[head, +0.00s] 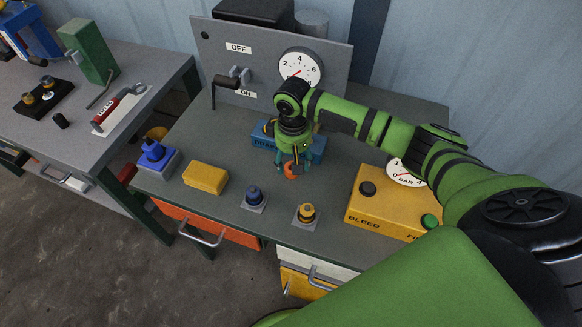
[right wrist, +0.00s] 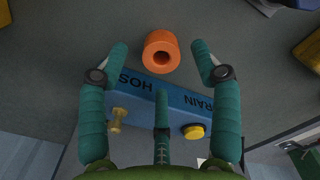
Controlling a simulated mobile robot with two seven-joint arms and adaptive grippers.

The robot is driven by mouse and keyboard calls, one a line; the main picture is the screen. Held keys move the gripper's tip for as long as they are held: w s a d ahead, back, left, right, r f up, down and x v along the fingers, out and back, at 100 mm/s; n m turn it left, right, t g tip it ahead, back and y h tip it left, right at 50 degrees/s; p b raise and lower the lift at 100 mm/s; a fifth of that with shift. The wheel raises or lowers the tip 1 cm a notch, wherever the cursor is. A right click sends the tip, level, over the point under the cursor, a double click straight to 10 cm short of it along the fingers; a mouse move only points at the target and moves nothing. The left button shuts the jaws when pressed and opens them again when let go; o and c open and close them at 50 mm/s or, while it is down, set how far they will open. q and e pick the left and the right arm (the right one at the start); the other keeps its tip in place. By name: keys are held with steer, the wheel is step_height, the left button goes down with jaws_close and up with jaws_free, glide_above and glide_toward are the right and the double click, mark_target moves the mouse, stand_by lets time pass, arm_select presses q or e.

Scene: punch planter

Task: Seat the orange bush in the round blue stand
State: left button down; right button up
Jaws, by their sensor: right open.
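The orange bush (head: 291,171) is a short, hollow orange cylinder on the grey bench, partly hidden by my right gripper (head: 294,158) in the head view. In the right wrist view the bush (right wrist: 161,50) shows its dark bore. My right gripper (right wrist: 162,62) is open and empty, with two fingertips on either side of the bush and a third finger short of it; I see no contact. A round blue stand (head: 254,196) on a small grey square plate is nearer the bench's front edge, left of the bush. My left gripper is not in view.
A blue lettered box (right wrist: 180,95) lies close to the bush, under the fingers. A yellow-topped stand (head: 306,213), a yellow block (head: 205,178), a blue fixture (head: 152,152) and a yellow BLEED box (head: 388,205) stand around. A grey gauge panel (head: 265,65) is behind.

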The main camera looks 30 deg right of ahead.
step_height(320, 180, down, 2)
steer(key=shift+s+f, duration=0.15)
steer(key=shift+f, duration=0.35)
jaws_close()
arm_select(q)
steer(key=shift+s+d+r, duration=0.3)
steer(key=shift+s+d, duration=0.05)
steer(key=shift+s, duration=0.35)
arm_select(e)
steer(key=shift+r, duration=0.4)
step_height(320, 180, up, 4)
steer(key=shift+s+f+b, duration=0.1)
steer(key=shift+f+b, duration=0.1)
steer(key=shift+b, duration=0.2)
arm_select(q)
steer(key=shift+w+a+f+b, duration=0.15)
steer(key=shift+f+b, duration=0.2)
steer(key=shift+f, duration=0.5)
arm_select(e)
steer(key=s+r, duration=0.6)
steer(key=s, duration=0.5)
steer(key=shift+s+r, duration=0.25)
steer(key=shift+r, duration=0.15)
